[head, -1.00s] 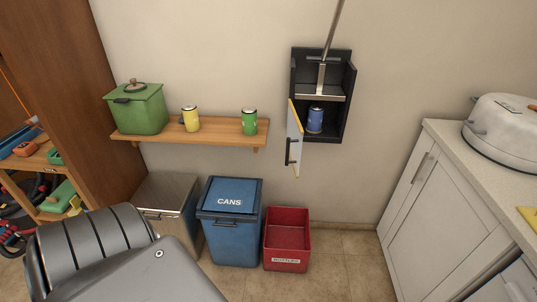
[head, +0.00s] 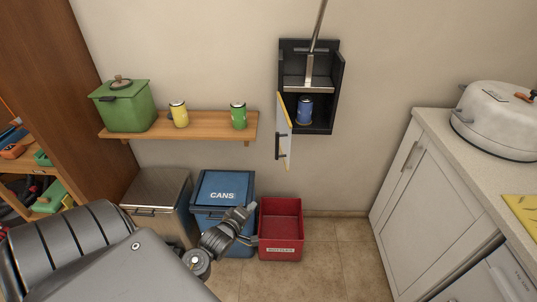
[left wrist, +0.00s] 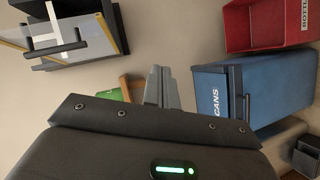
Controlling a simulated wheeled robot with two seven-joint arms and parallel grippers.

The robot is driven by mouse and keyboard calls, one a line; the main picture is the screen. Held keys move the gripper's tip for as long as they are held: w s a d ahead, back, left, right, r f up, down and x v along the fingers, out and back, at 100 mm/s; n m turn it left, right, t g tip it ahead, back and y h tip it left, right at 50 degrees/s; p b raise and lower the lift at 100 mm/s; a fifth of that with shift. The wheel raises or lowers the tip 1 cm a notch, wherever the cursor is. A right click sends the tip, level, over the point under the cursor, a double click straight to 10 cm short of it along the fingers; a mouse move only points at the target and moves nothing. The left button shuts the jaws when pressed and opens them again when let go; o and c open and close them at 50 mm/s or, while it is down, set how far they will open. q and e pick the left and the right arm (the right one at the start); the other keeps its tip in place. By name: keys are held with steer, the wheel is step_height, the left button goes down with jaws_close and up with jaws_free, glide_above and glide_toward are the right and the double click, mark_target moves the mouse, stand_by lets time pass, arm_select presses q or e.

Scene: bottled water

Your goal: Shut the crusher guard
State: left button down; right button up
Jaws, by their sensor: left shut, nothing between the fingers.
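The crusher (head: 333,90) is a black open-fronted box on the wall with a metal lever and press plate. Its guard (head: 284,120), a yellow-edged panel with a black handle (head: 281,147), stands swung open at the box's left side. A blue can (head: 304,110) stands inside. My left gripper (head: 248,212) is shut and empty, below and left of the guard, in front of the bins. In the left wrist view its fingers (left wrist: 161,88) are together; the guard handle (left wrist: 57,49) shows at upper left, apart from them. My right gripper is not in view.
A wooden shelf (head: 205,126) holds a green container (head: 124,108), a yellow can (head: 179,115) and a green can (head: 238,117). Below are a metal bin (head: 158,188), a blue cans bin (head: 222,187) and a red crate (head: 281,207). A counter (head: 432,125) stands right.

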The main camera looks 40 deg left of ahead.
arm_select(q)
step_height(320, 180, up, 16)
steer(key=a+n+t+y, duration=0.1)
steer(key=a+n+t, duration=0.1)
steer(key=n+t, duration=0.15)
steer(key=d+p+x, duration=0.2)
steer(key=p+x, duration=0.1)
steer(key=x, duration=0.9)
steer(key=shift+w+d, duration=0.2)
steer(key=shift+w, duration=0.2)
steer(key=shift+d+f+n+y, duration=0.1)
steer(key=shift+f+n+y, duration=0.05)
steer(key=shift+n+y, duration=0.2)
